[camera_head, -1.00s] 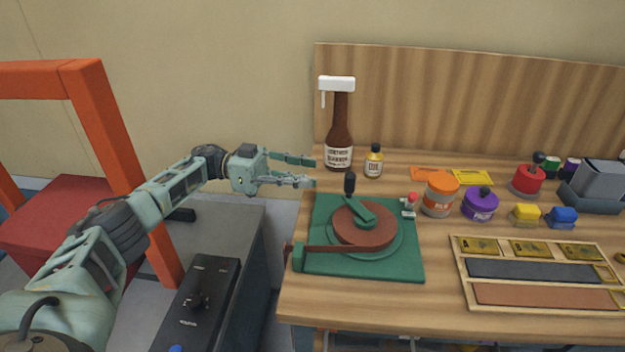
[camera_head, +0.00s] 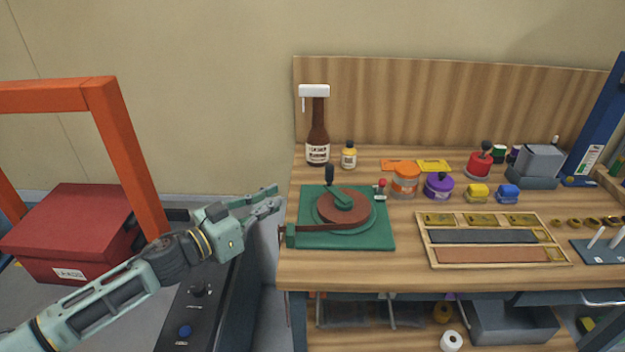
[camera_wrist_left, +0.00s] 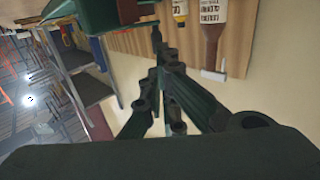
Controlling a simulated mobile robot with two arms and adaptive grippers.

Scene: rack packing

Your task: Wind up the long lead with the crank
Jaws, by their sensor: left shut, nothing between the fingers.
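The winder is a green base plate (camera_head: 372,238) at the left of the wooden bench. On it sits a round red-brown reel (camera_head: 355,199). A green crank (camera_head: 338,197) with an upright black knob (camera_head: 329,174) lies across the reel. The red-brown lead (camera_head: 325,228) runs from a green block (camera_head: 290,236) at the front left to the reel's front edge. My left gripper (camera_head: 278,197) is shut and empty, left of the plate and apart from the crank. Its fingers (camera_wrist_left: 160,75) show in the left wrist view, with part of the green plate (camera_wrist_left: 90,12) beyond. My right gripper is out of view.
A brown bottle (camera_head: 318,138) and small yellow bottle (camera_head: 349,156) stand behind the winder. Orange (camera_head: 405,181) and purple (camera_head: 438,187) jars stand right of it. A wooden tray (camera_head: 425,246) lies farther right. An orange frame (camera_head: 118,140) stands beside my left arm.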

